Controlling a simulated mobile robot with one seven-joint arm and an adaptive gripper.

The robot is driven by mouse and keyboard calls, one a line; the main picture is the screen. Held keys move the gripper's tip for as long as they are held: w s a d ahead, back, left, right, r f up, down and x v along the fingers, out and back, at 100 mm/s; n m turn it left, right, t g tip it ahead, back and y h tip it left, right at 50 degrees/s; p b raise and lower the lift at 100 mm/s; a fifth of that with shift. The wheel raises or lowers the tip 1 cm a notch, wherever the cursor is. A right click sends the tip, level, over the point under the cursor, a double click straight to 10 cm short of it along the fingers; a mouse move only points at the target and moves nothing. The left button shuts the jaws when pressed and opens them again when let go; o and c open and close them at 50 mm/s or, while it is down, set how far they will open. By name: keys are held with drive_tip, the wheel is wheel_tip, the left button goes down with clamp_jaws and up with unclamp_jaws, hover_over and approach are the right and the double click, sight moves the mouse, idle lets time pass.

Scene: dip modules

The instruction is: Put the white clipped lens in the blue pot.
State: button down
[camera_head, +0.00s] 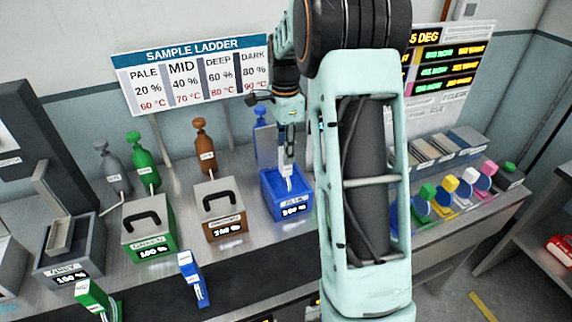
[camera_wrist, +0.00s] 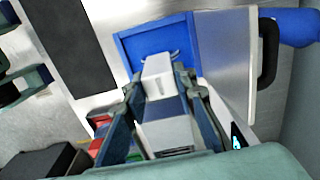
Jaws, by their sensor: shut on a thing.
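The white clipped lens (camera_wrist: 158,74) is between my gripper's fingers (camera_wrist: 162,88) in the wrist view, its pale block end pointing toward the blue pot (camera_wrist: 125,48). In the head view, my gripper (camera_head: 286,160) points down over the open blue pot (camera_head: 290,208), and a white piece reaches down at the pot's opening. My gripper is shut on the lens. Whether the lens touches the pot's inside is hard to tell. The pot's lid (camera_wrist: 232,60) stands open, its black handle facing away.
A brown pot (camera_head: 222,225) and a green pot (camera_head: 150,240), both lidded, stand left of the blue pot. Coloured bottles stand behind. Blue (camera_head: 192,278) and green (camera_head: 96,300) clip-like pieces are on the dark front strip. Small coloured items (camera_head: 468,182) are at the right.

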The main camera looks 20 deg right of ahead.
drive_tip(key=shift+f, duration=2.1)
drive_tip(key=c, duration=1.6)
unclamp_jaws()
drive_tip(key=shift+f, duration=0.1)
wheel_tip(320, 180, up, 12)
drive_tip(key=shift+r, duration=0.25)
drive_tip(key=shift+d, duration=0.1)
